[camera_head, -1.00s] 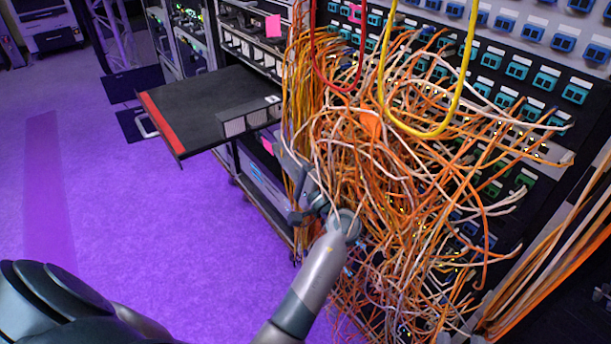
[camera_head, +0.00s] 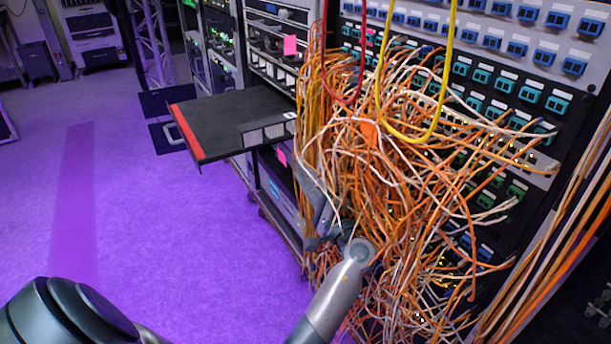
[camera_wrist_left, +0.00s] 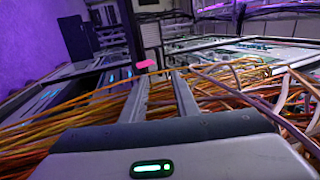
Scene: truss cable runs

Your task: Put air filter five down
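I cannot make out a part clearly marked as air filter five. A grey slotted block (camera_head: 268,135) with a small white label sits at the right front edge of a pulled-out black shelf; I cannot tell whether it is the filter. My left gripper (camera_head: 314,195) is at the left side of the orange cable bundle, below and right of the shelf. In the left wrist view its two fingers (camera_wrist_left: 162,88) stand apart, with cables behind them and nothing seen held between them. My right gripper is not in view.
The black shelf (camera_head: 230,115) with a red edge strip (camera_head: 186,130) juts out from the rack. Tangled orange and white cables (camera_head: 400,190) hang before the patch panels. Yellow (camera_head: 440,100) and red (camera_head: 361,70) cable loops hang above. The purple floor (camera_head: 150,215) at left is clear.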

